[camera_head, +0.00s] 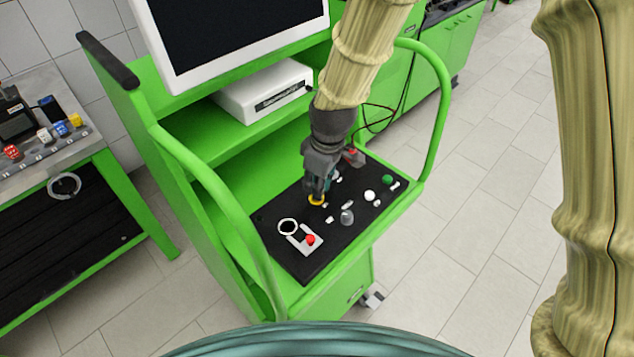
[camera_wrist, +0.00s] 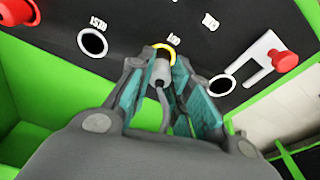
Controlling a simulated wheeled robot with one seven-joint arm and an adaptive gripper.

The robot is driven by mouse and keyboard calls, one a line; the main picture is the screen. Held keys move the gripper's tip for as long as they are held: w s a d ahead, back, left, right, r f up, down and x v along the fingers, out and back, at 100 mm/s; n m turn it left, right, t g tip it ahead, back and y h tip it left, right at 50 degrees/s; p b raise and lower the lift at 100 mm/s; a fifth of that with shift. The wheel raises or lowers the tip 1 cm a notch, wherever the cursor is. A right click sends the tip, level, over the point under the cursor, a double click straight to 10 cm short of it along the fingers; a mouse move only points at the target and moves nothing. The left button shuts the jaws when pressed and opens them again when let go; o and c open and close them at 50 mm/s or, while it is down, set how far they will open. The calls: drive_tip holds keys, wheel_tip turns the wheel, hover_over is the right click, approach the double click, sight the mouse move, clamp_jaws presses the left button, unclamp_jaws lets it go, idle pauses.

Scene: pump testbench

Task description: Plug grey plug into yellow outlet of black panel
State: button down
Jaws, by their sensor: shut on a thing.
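My gripper (camera_head: 317,192) points down at the black panel (camera_head: 335,240) on the green cart. In the wrist view, its teal-padded fingers (camera_wrist: 165,95) are shut on the grey plug (camera_wrist: 160,72), whose cable runs back between them. The plug's front end is at the yellow outlet (camera_wrist: 170,47), inside or against its ring; I cannot tell how deep it sits. In the head view, the yellow outlet (camera_head: 316,201) shows just below the fingertips, and the plug is hidden by the gripper.
A white-ringed outlet (camera_wrist: 92,42) lies left of the yellow one, another (camera_wrist: 221,85) right, beside a red button (camera_wrist: 285,61) on a white plate. A grey knob (camera_head: 347,217) and green button (camera_head: 387,180) stand on the panel. Green rails (camera_head: 440,120) and a monitor (camera_head: 235,35) flank my arm.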

drive_tip(key=shift+f+b, duration=0.45)
drive_tip(key=shift+f, duration=0.6)
idle(0.5)
drive_tip(key=c, duration=1.2)
unclamp_jaws()
drive_tip(key=shift+c, duration=0.2)
drive_tip(key=o, duration=0.4)
drive_tip(key=shift+r, duration=0.2)
drive_tip(key=shift+r+p, duration=3.15)
drive_tip(key=shift+r, duration=0.7)
